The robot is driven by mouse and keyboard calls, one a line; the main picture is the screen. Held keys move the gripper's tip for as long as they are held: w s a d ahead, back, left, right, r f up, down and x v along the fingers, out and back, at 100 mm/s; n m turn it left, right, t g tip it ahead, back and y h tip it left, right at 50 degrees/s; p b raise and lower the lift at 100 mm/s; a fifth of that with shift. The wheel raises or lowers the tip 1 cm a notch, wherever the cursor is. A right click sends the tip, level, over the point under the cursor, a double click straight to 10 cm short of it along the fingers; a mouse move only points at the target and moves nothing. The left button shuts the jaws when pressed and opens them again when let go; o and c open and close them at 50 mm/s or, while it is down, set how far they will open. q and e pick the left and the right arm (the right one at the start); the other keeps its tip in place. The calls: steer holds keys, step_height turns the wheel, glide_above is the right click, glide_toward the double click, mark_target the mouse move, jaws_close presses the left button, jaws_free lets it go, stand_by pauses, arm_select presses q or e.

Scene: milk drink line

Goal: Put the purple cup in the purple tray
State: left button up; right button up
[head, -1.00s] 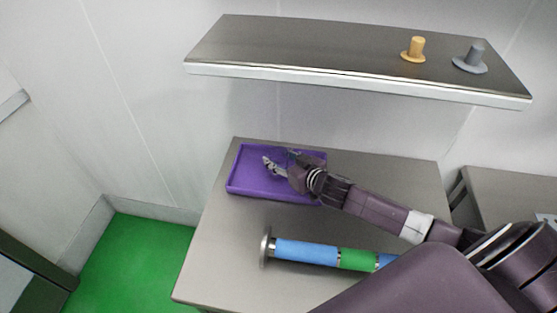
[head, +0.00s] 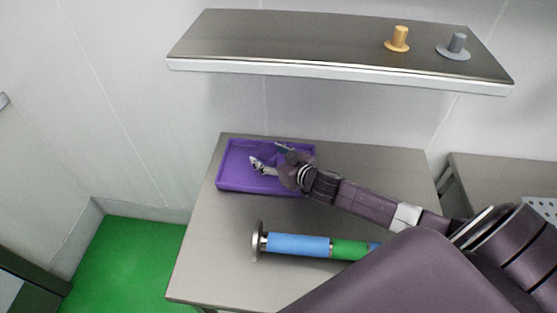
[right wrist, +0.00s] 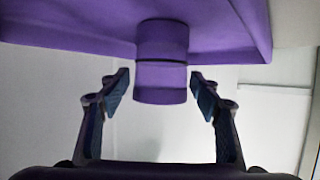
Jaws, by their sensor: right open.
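The purple tray (head: 231,175) lies on the back left of the steel table in the head view. My right gripper (head: 267,156) is over the tray, its fingers pointing left. In the right wrist view the purple cup (right wrist: 161,82) is between the two spread fingers (right wrist: 160,92), with a gap on each side. The cup's end is against the purple tray (right wrist: 75,25) in that picture; exact contact is hard to tell. In the head view the cup does not stand out from the tray and gripper. My left gripper is out of view.
A bar with blue and green sections and a metal end (head: 297,244) lies at the table's front. A shelf (head: 290,45) above holds an orange knob-like piece (head: 397,40) and a grey one (head: 456,46). The steel table (head: 210,225) is bare at front left.

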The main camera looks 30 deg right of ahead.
steer(key=b+v, duration=0.1)
steer(key=v, duration=1)
steer(key=shift+s, duration=0.2)
stand_by(0.4)
